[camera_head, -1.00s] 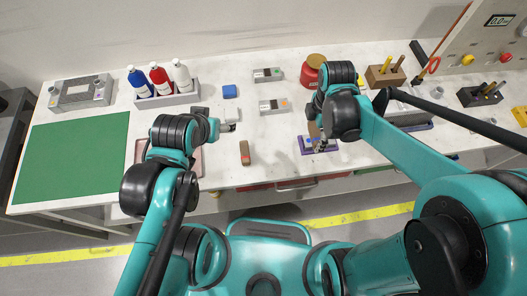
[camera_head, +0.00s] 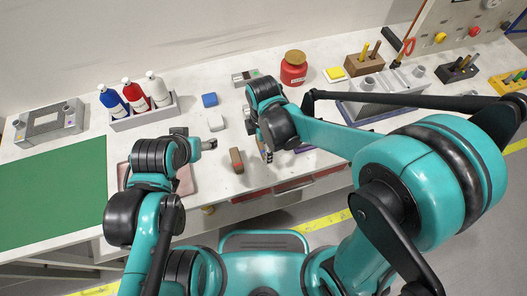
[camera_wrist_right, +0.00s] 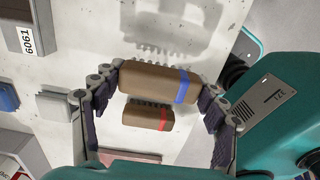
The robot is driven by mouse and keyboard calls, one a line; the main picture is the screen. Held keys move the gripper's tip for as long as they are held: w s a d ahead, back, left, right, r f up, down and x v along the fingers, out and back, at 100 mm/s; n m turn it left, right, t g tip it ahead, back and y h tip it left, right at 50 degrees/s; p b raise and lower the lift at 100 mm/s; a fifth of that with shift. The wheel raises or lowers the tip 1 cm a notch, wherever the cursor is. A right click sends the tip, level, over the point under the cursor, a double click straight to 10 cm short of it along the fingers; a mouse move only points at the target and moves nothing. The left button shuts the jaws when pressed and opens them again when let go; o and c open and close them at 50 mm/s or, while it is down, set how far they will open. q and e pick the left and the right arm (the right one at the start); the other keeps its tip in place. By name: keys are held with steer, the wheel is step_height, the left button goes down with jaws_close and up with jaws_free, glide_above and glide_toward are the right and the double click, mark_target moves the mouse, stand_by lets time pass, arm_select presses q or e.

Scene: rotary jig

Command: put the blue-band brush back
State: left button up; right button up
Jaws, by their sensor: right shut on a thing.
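My right gripper (camera_wrist_right: 157,88) is shut on the blue-band brush (camera_wrist_right: 150,80), a brown block with a blue stripe near its right end. The brush is held above the table, and a bristled shadow falls on the white top. In the head view my right gripper (camera_head: 266,151) is mostly hidden by its arm. A red-band brush (camera_wrist_right: 146,115) lies on the table below and shows in the head view (camera_head: 236,160), just left of my right gripper. My left gripper (camera_head: 208,144) hovers left of that brush; its jaws are too small to judge.
A white block (camera_head: 216,122) and a blue block (camera_head: 209,100) sit behind. A bottle rack (camera_head: 145,117) and red jar (camera_head: 293,72) stand farther back. A pinkish tray (camera_head: 184,181) is at left.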

steer(key=shift+f+b, duration=0.65)
steer(key=shift+f, duration=1.05)
steer(key=shift+f, duration=0.2)
steer(key=o, duration=1.3)
